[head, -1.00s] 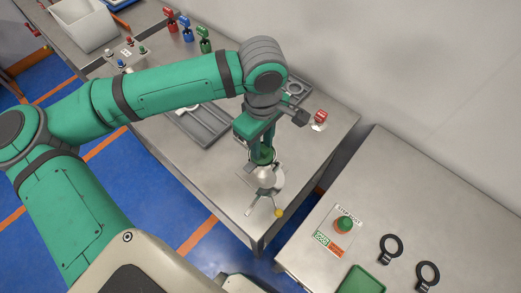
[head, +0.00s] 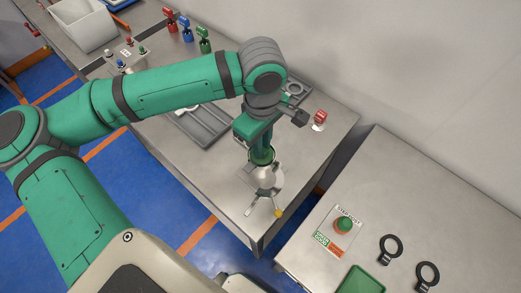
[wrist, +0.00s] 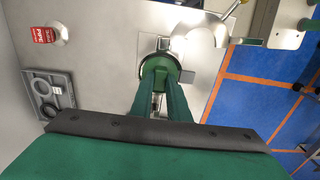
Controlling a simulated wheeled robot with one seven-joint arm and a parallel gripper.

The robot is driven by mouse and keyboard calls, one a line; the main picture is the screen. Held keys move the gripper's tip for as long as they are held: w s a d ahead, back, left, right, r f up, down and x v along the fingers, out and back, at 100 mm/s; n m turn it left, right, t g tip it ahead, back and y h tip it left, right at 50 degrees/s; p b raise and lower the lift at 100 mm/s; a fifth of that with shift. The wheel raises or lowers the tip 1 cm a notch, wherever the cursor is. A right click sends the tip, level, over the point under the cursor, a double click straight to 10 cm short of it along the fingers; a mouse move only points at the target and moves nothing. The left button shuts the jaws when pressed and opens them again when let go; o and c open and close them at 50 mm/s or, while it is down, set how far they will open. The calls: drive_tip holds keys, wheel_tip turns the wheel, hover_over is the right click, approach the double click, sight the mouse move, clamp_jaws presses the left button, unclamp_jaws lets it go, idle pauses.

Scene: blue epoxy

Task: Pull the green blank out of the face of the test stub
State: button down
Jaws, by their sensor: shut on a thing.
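The green blank (head: 262,157) shows as a round green disc at the top of the silver test stub (head: 268,179), which stands on splayed legs near the table's front corner. My gripper (head: 262,150) points down from above and is shut on the blank. In the wrist view the green blank (wrist: 160,66) sits between my fingertips (wrist: 161,82). The fingers and blank hide most of the stub's face. I cannot tell whether the blank is seated in the stub or clear of it.
A grey tray (head: 200,128) lies left of my gripper. A red-topped item (head: 320,117) stands right of it. Red, blue and green valve-like pieces (head: 187,30) stand at the back.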

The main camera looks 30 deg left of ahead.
drive_tip(key=shift+r, duration=0.7)
drive_tip(key=shift+r, duration=1.1)
